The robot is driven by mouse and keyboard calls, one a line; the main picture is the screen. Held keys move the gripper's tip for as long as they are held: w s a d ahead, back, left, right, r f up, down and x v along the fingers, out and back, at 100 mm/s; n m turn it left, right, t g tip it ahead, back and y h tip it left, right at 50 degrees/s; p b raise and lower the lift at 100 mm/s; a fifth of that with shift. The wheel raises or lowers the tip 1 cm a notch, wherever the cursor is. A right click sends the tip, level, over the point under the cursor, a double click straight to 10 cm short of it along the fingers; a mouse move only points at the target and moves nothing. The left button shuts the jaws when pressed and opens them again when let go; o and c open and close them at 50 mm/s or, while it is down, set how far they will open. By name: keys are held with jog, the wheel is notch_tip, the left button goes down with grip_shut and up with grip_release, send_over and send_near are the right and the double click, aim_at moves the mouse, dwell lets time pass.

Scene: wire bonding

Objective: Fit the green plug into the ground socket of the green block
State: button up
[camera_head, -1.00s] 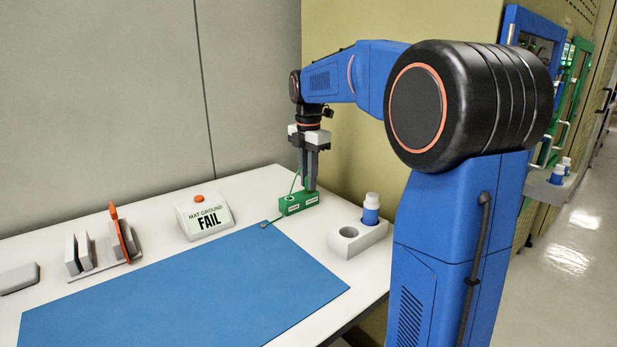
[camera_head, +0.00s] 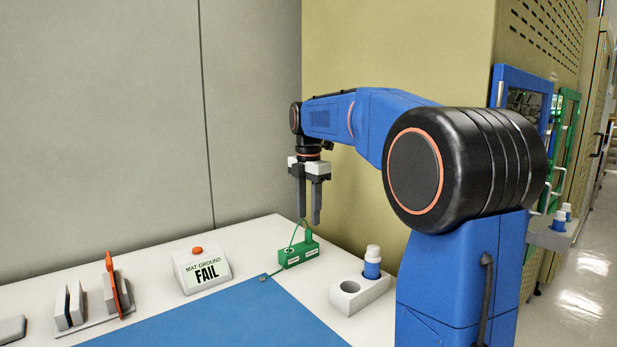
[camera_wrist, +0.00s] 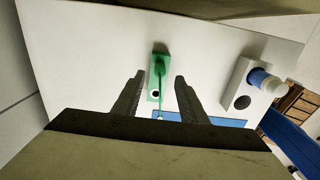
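The green block (camera_head: 297,252) stands on the white table near the back corner of the blue mat. The green plug (camera_head: 307,235) stands upright at the block's right end, and its thin green cord (camera_head: 294,236) loops down to the mat's corner. How deep the plug sits is too small to tell. In the wrist view the block (camera_wrist: 153,88) shows an empty dark hole at its near end, with the plug (camera_wrist: 160,48) at the far end. The block's labels are unreadable. My gripper (camera_head: 309,222) is above the block, fingers apart and empty, clear of the plug.
A monitor box (camera_head: 201,269) reads "MAT GROUND FAIL". A grey holder (camera_head: 346,295) with an empty hole and a white-capped blue bottle (camera_head: 372,262) stands at right. A rack (camera_head: 96,318) with grey pieces and an orange one is at left. The blue mat (camera_head: 235,320) is bare.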

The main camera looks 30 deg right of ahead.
aim_at(309, 229)
notch_tip(309, 229, up, 11)
jog(key=shift+r, duration=0.15)
dwell(0.7)
